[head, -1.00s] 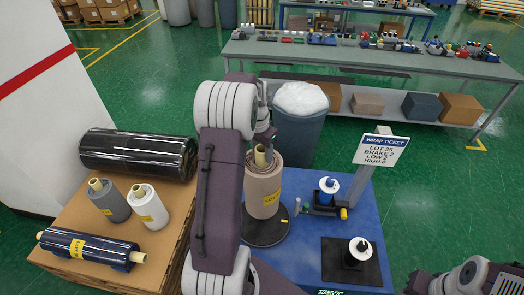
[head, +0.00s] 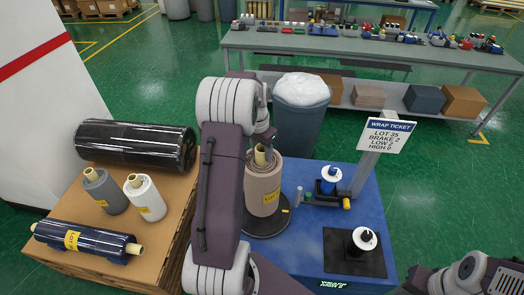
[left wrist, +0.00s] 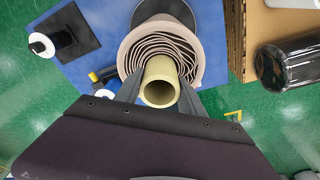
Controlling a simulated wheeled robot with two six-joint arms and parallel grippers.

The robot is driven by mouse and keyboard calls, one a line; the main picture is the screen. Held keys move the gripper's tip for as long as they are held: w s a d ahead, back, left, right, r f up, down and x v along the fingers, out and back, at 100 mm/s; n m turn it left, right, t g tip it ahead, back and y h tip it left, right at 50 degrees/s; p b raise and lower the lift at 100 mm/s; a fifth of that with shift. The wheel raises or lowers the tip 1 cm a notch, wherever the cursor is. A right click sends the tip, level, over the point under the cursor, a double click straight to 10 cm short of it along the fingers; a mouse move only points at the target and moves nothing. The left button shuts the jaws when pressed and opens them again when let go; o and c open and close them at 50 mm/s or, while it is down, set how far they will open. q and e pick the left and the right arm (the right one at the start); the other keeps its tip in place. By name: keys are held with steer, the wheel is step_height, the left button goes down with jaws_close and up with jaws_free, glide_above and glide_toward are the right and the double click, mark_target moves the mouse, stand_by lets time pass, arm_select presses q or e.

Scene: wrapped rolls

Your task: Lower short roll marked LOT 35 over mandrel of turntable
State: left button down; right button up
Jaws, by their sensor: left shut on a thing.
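The short tan roll (head: 263,187) has a yellow label with lettering too small to read surely, loose layers on top and a pale yellow core (head: 261,156). My left gripper (left wrist: 160,90) is shut on this core, with one finger on each side; the core (left wrist: 160,78) and the tan roll (left wrist: 128,45) show in the left wrist view. The roll is upright over the black turntable disc (head: 266,227). I cannot tell whether its bottom touches the disc. The mandrel is hidden. Only part of my right arm shows at lower right.
A wrap ticket (head: 387,136) reads LOT 35 and stands on a post at the blue table (head: 300,250). A blue-and-white device (head: 328,182) and a black-and-white spindle (head: 362,242) are right of the disc. Cardboard at left (head: 160,215) carries several other rolls. A bin (head: 300,125) stands behind.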

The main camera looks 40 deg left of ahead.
arm_select(q)
steer(key=shift+f+b, duration=1.75)
steer(key=shift+f, duration=0.75)
stand_by(1.3)
steer(key=c, duration=0.6)
jaws_free()
steer(key=r, duration=0.3)
steer(key=r+b, duration=0.1)
steer(key=r, duration=0.2)
steer(key=s+r, duration=0.1)
steer(key=r, duration=0.2)
